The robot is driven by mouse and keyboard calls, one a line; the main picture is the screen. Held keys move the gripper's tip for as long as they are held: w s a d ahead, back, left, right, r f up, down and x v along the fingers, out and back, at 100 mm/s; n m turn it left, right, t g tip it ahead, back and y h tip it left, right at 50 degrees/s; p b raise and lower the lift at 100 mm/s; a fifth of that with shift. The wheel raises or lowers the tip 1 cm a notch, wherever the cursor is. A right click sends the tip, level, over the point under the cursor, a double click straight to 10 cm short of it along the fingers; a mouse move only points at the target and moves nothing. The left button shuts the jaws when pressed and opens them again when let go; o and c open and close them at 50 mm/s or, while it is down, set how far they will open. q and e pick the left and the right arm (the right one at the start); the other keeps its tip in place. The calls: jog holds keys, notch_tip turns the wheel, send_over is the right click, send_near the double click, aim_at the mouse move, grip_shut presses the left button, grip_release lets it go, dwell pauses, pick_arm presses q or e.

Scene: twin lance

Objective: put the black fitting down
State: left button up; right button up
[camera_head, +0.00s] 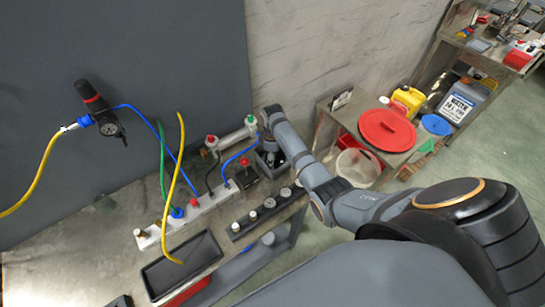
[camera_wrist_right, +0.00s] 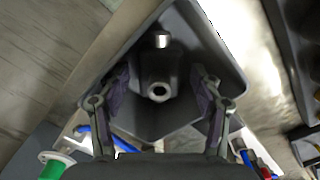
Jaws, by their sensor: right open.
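The black fitting (camera_wrist_right: 158,75) lies in a dark grey square bin (camera_wrist_right: 228,80) in the right wrist view. It shows a ringed hole and a bright metal end. My right gripper (camera_wrist_right: 162,88) is open, its two fingers inside the bin on either side of the fitting, with visible gaps. In the head view my right gripper (camera_head: 268,150) reaches down into the bin (camera_head: 272,174) at the far end of the bench, and the fitting is hidden there. My left gripper is not in view.
A white manifold (camera_head: 205,205) with coloured hoses stands left of the bin. A side table with a red lid (camera_head: 387,130) stands right of my arm.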

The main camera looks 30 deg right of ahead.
jog(key=shift+r, duration=0.2)
notch_tip(320, 180, up, 12)
jog(key=b, duration=0.2)
jog(key=shift+f, duration=0.15)
dwell(0.3)
